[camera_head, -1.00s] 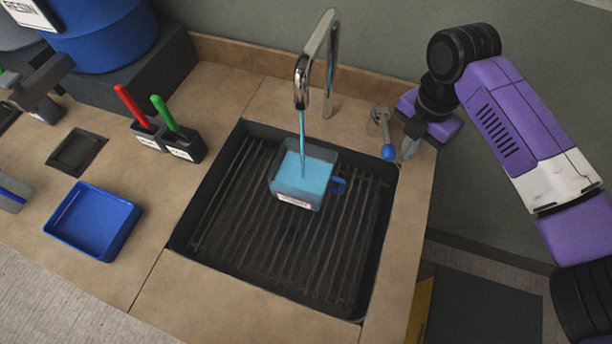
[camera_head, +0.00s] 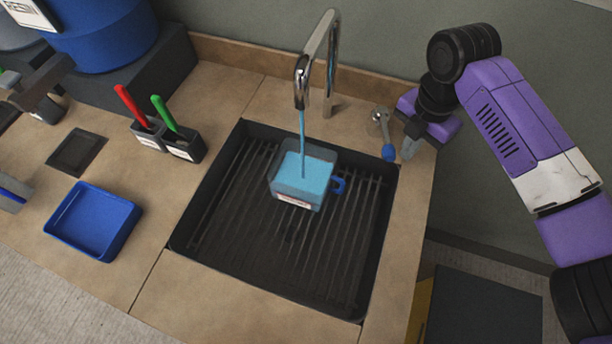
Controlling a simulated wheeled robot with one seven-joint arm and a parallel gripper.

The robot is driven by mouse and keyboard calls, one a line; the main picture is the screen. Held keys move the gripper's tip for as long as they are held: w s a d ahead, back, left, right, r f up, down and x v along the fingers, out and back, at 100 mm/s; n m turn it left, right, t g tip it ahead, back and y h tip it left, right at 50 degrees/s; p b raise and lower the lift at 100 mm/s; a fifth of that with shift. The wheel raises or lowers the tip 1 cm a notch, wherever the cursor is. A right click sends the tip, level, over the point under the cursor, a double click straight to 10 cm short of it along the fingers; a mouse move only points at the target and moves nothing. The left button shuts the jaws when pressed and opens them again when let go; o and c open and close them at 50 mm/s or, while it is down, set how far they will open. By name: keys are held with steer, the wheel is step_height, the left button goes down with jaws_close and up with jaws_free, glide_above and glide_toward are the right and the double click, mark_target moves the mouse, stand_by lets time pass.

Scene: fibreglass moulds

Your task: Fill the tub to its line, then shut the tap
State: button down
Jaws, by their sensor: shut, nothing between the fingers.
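The tub (camera_head: 303,196) is a clear square container with a blue handle and a label on its front. It stands on the slatted grate in the sink under the tap (camera_head: 315,62). A thin blue stream runs from the spout into it, and blue liquid fills much of it. I cannot make out the fill line. The tap lever (camera_head: 385,135) has a blue tip and stands on the counter right of the tap. My gripper (camera_head: 408,150) is shut and empty, just right of the lever's blue tip; I cannot tell whether they touch.
The sink (camera_head: 250,240) has free grate around the tub. Red and green handled tools stand in holders (camera_head: 183,148) to its left. A blue tray (camera_head: 94,220) lies at the left, and a large blue drum (camera_head: 105,35) is behind. A wall rises behind the counter.

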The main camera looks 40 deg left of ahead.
mark_target(391, 145)
stand_by(0.3)
steer(key=shift+s+a+p, duration=0.3)
steer(key=shift+s+a, duration=0.3)
steer(key=shift+a, duration=0.25)
steer(key=shift+s+a+p, duration=0.3)
steer(key=shift+s+a, duration=0.25)
steer(key=shift+a, duration=0.45)
step_height(391, 145, up, 8)
steer(key=d+p, duration=0.2)
steer(key=p, duration=0.4)
steer(key=shift+w, duration=0.3)
steer(key=shift+s, duration=0.1)
